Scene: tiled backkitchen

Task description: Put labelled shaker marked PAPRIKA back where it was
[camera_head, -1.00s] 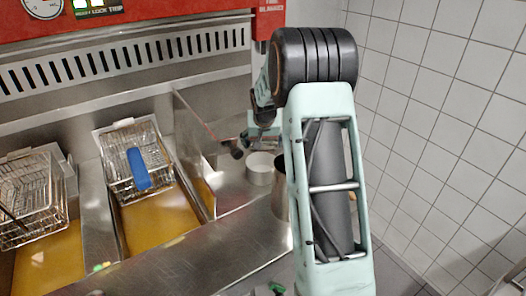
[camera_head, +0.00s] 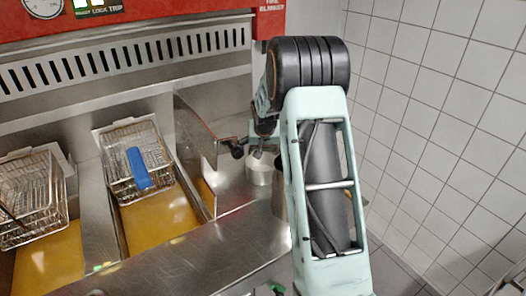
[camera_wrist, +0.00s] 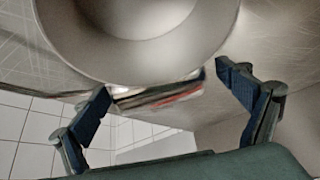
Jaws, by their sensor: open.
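My gripper (camera_wrist: 164,82) is open in the wrist view, with one dark finger at each side and nothing clasped between them. A wide, pale round vessel with a thick rim (camera_wrist: 205,45) fills the top of that view, just beyond the fingertips. A blurred white and red striped patch (camera_wrist: 165,94) shows between the fingers; I cannot tell what it is. In the head view my gripper is partly hidden by my arm, close above a short pale metal pot (camera_head: 260,172) on the steel counter. I can read no PAPRIKA label and cannot pick out the shaker.
A darker metal container (camera_head: 279,199) stands beside the pot, partly behind my arm. An upright steel divider (camera_head: 196,135) rises left of my gripper. Fryer baskets (camera_head: 136,165) hang over yellow oil further left. A white tiled wall (camera_head: 430,130) bounds the right.

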